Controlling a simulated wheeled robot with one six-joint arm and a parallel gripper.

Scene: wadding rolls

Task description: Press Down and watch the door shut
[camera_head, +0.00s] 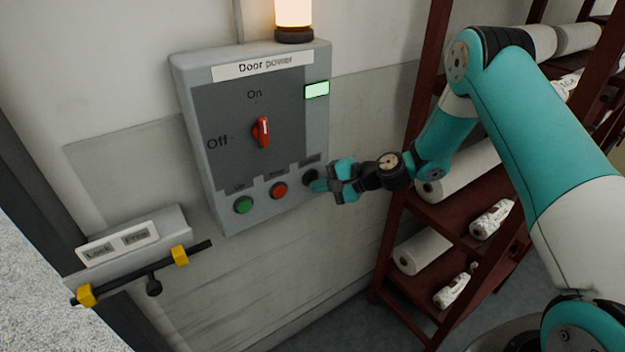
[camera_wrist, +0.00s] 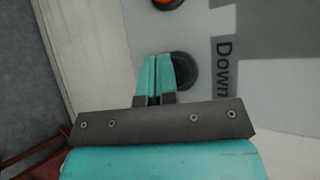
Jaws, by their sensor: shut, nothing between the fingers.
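A grey "Door power" box (camera_head: 190,90) hangs on the wall in the head view. Its red rotary switch (camera_head: 262,132) points up toward "On". Along its bottom are a green button (camera_head: 243,205), a red button (camera_head: 279,190) and a black button (camera_head: 310,178). My gripper (camera_head: 318,186) is at the black button, its teal fingers together and empty. In the wrist view the fingertips (camera_wrist: 157,62) overlap the left part of the black button (camera_wrist: 186,70), beside the label "Down" (camera_wrist: 223,69). I cannot tell whether they touch it or whether it is pressed in. The door is not clearly identifiable.
A lit lamp (camera_head: 293,14) stands on top of the box, and a small green display (camera_head: 316,90) glows. A black bar with yellow clamps (camera_head: 180,255) juts out at lower left. A dark red shelf (camera_head: 440,215) with white rolls (camera_head: 422,250) stands close on the right.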

